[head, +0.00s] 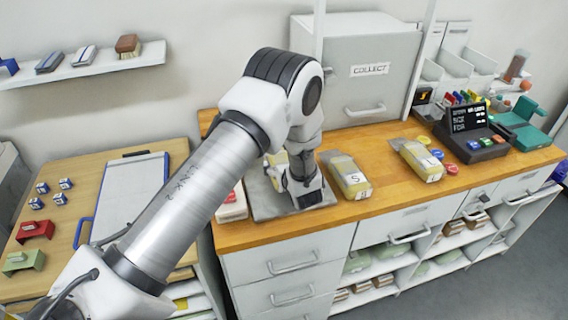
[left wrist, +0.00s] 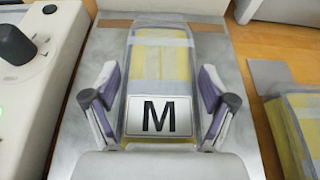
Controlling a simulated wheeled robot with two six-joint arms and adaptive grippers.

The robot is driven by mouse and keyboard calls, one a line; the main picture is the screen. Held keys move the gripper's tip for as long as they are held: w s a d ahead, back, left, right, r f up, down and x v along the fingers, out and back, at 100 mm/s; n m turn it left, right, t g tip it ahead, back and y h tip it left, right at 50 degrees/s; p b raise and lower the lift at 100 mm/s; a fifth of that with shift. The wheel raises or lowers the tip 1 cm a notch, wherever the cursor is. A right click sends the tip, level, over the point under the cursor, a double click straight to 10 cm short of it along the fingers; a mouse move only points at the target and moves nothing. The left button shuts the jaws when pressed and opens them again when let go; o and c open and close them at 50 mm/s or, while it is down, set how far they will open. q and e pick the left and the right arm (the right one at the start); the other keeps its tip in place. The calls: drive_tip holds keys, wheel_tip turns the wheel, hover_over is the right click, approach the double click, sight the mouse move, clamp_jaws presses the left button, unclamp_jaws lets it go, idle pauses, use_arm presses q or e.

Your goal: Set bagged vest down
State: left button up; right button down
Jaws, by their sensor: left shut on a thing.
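The bagged vest (left wrist: 160,62) is a yellow vest in a clear bag with a white label marked M. It lies between the fingers of my left gripper (left wrist: 157,100) in the left wrist view. That gripper is shut on it. Under it is a grey metal plate (left wrist: 225,60), which also shows on the counter in the head view (head: 262,207). I cannot tell whether the bag touches the plate. In the head view my left gripper (head: 300,185) points down over the plate and hides most of the bag. My right gripper is out of view.
Right of the plate, a bagged vest marked S (head: 347,176) and another bagged vest (head: 417,159) lie on the wooden counter (head: 385,192). A grey COLLECT cabinet (head: 370,90) stands behind. A dark keypad terminal (head: 470,130) is further right. A clipboard (head: 130,195) lies on the left table.

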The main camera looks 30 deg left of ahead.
use_arm(q)
drive_tip(key=o, duration=1)
drive_tip(key=shift+s+a, duration=0.1)
drive_tip(key=shift+a, duration=0.05)
drive_tip(key=shift+o, duration=0.3)
drive_tip(key=shift+w+d+f, duration=0.1)
drive_tip(key=shift+w+d, duration=0.25)
drive_tip(key=shift+s+a+r+p, duration=0.1)
drive_tip(key=shift+r+p, duration=0.15)
drive_tip(key=shift+p, duration=0.05)
drive_tip(key=shift+s+d, duration=0.25)
drive_tip(key=b+v, duration=0.3)
drive_tip(key=v, duration=0.8)
drive_tip(key=shift+d+r, duration=0.1)
drive_tip(key=shift+s+d+r, duration=0.1)
